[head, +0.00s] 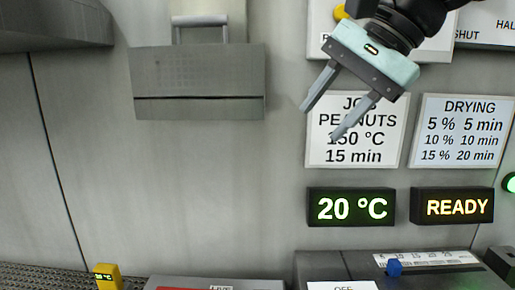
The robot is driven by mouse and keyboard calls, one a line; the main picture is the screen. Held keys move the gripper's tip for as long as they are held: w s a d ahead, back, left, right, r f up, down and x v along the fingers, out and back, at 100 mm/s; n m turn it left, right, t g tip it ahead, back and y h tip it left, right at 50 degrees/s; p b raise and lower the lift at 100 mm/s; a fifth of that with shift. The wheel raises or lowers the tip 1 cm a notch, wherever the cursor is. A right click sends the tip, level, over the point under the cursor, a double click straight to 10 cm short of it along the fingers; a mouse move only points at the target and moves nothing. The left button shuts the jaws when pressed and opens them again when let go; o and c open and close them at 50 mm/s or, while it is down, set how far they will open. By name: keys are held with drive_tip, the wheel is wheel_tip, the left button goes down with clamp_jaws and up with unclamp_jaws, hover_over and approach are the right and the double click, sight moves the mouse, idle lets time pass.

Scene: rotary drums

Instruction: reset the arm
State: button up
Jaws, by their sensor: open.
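My gripper (324,121) is at the upper right of the head view. Its two grey fingers are apart, with nothing between them. It points down and to the left, in front of the wall and partly over the white sign reading JOB PEANUTS 150 °C 15 min (355,155). My dark arm comes in from the top right edge.
A display (350,206) reads 20 °C, and another (451,206) reads READY. A DRYING sign (460,133) hangs at right. A grey box with a handle (198,75) juts out upper left. Below are a blue slider knob (394,268) and a yellow device (107,277).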

drive_tip(key=s+d+f+n+g+h, duration=0.1)
drive_tip(key=s+f+n, duration=0.4)
drive_tip(key=f, duration=0.5)
drive_tip(key=s+d+f+n+g+h+b, duration=0.1)
drive_tip(key=s+f+n, duration=0.4)
drive_tip(key=f, duration=0.5)
drive_tip(key=s+d+f+n+h+b, duration=0.1)
drive_tip(key=s+f+n, duration=0.4)
drive_tip(key=f, duration=0.5)
drive_tip(key=s+d+h, duration=0.1)
drive_tip(key=s+h, duration=0.1)
drive_tip(key=shift+f+n+g+h, duration=0.25)
drive_tip(key=shift+n+g+h, duration=0.05)
drive_tip(key=shift+n+g, duration=0.1)
